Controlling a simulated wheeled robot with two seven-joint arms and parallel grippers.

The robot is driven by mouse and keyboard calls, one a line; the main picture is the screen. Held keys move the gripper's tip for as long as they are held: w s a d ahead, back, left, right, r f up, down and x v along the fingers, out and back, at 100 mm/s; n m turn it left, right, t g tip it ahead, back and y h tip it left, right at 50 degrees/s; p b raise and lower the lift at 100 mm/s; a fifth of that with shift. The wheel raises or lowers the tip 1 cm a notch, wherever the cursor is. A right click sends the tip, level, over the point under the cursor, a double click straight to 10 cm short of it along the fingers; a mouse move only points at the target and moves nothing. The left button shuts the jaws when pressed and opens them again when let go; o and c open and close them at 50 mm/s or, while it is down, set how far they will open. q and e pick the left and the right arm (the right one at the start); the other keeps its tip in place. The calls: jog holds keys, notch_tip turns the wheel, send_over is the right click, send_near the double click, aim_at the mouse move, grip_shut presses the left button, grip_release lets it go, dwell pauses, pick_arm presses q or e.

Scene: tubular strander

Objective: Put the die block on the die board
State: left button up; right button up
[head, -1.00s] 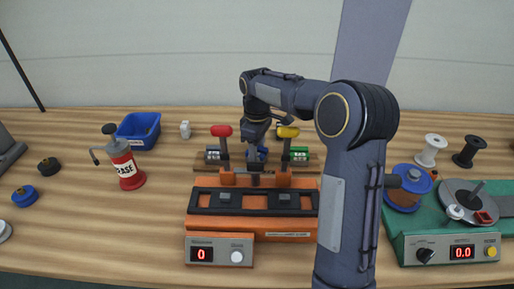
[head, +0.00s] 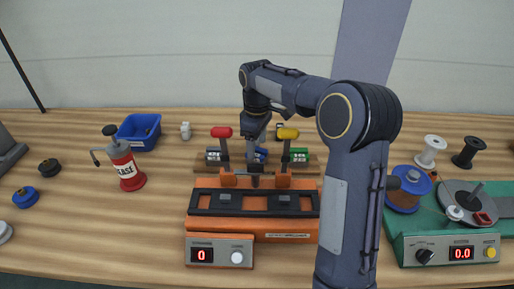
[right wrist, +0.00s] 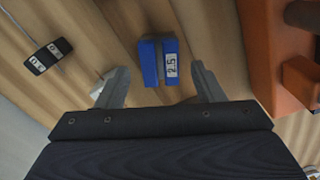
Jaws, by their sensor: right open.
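A blue die block (right wrist: 160,62) with a white label reading 2.5 lies between the spread fingers of my right gripper (right wrist: 160,88) in the right wrist view. The fingers stand apart with a gap on each side of it. In the head view my right gripper (head: 256,138) points down behind the orange machine, over the blue block (head: 261,153). The wooden die board (head: 316,166) shows behind that machine, with a green block (head: 299,155) and a white-labelled block (head: 213,156) near its ends. Whether the blue block rests on the board is unclear. My left gripper is not seen.
The orange machine (head: 250,228) with red (head: 222,132) and yellow (head: 288,133) levers stands in front. A grease can (head: 127,172) and blue bin (head: 138,131) are left; a green winder (head: 420,240) and spools are right.

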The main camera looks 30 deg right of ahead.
notch_tip(320, 180, up, 10)
jog(key=p, duration=0.1)
jog(key=shift+f, duration=0.15)
dwell(0.5)
